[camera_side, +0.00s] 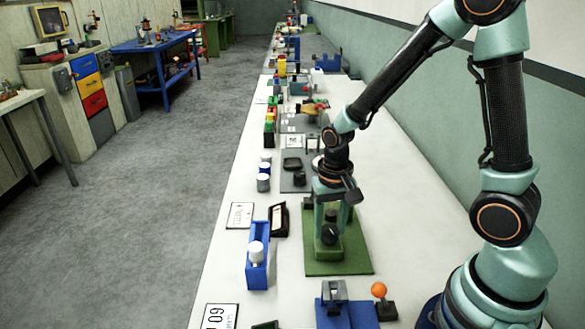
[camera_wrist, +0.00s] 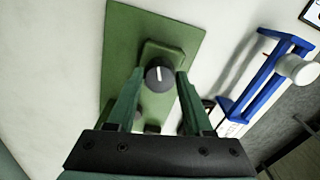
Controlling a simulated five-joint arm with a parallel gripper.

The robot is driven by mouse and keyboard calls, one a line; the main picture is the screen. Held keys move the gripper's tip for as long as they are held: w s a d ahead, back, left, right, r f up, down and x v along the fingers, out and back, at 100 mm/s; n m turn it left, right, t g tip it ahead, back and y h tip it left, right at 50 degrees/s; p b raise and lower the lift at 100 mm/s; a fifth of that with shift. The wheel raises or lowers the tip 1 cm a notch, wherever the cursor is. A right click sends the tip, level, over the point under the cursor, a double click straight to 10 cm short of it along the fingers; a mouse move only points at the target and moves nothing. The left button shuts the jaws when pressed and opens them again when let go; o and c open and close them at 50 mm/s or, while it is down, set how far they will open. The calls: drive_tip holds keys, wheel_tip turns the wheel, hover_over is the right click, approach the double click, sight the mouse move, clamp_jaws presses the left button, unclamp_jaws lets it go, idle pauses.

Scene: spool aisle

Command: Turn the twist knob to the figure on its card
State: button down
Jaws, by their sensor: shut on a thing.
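The twist knob (camera_side: 329,234) is dark and round, on a green stand with a green base plate (camera_side: 338,268). In the wrist view the knob (camera_wrist: 158,76) shows a pale pointer line, tilted only slightly from upright in the picture. My gripper (camera_side: 331,226) points down over the stand. In the wrist view its two green fingers (camera_wrist: 160,74) lie on either side of the knob and are shut on it. A white card (camera_side: 240,215) lies left of the stand, its print too small to read. Another card (camera_side: 220,317) near the front shows what looks like 60, seen turned.
A blue holder (camera_side: 258,262) with a white knob stands left of the green plate. A dark framed block (camera_side: 279,219) stands beside it. A blue fixture (camera_side: 337,306) and an orange ball lever (camera_side: 379,290) stand in front. Several devices line the bench behind.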

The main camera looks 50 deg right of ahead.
drive_tip(key=shift+m, duration=0.4)
drive_tip(key=shift+c, duration=1.5)
unclamp_jaws()
drive_tip(key=shift+r, duration=0.1)
wheel_tip(320, 180, up, 12)
drive_tip(key=shift+r, duration=0.1)
wheel_tip(320, 180, up, 7)
drive_tip(key=n+t, duration=0.6)
drive_tip(key=n, duration=0.2)
hover_over(330, 230)
drive_tip(key=s, duration=0.4)
drive_tip(key=shift+w+a, duration=0.25)
drive_tip(key=shift+a, duration=0.2)
